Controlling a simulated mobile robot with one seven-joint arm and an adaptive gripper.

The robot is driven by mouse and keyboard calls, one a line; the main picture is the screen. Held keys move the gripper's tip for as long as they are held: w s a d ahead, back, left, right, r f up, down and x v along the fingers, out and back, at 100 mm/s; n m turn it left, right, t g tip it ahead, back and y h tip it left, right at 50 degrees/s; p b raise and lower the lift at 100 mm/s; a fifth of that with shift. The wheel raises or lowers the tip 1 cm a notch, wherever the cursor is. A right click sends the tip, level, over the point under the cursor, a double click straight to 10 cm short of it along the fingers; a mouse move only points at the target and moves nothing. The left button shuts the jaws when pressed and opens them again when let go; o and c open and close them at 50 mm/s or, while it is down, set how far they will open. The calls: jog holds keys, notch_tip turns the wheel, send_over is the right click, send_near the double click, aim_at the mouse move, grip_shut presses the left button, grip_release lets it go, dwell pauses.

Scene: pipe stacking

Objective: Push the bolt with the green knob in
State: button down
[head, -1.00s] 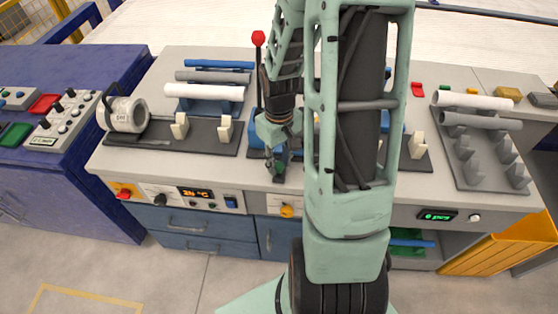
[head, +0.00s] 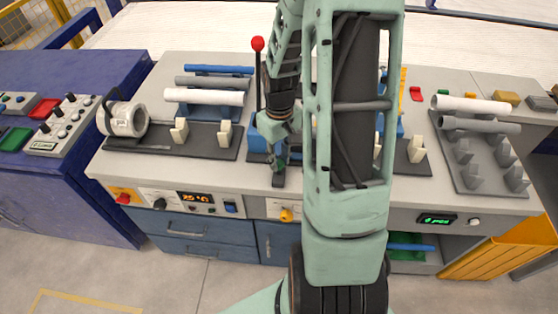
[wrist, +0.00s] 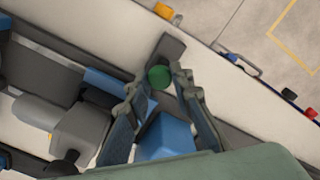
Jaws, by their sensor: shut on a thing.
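The green knob (wrist: 159,77) of the bolt sits between the fingertips of my gripper (wrist: 157,85) in the wrist view. The fingers are closed in on either side of it. The bolt's shaft is hidden, and its depth cannot be told. A dark block (wrist: 173,52) lies just beyond the knob, and a blue block (wrist: 166,137) lies between the finger bases. In the head view my gripper (head: 280,161) points down at the bench's front edge, above the dark block (head: 279,180); the knob is not clear there.
A red-tipped lever (head: 258,44) stands behind my gripper. To the left are pipes on a rack (head: 204,96), pale holders (head: 225,133) and a white cylindrical machine (head: 127,118). A pipe rack (head: 470,155) stands at the right. My arm hides the bench's middle.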

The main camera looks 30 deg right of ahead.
aim_at(280, 161)
jog(key=c, duration=1.7)
grip_release()
jog(key=shift+w+d, duration=0.2)
jog(key=shift+w, duration=0.05)
notch_tip(280, 161, up, 12)
jog(key=shift+r, duration=0.1)
jog(key=shift+s+a, duration=0.1)
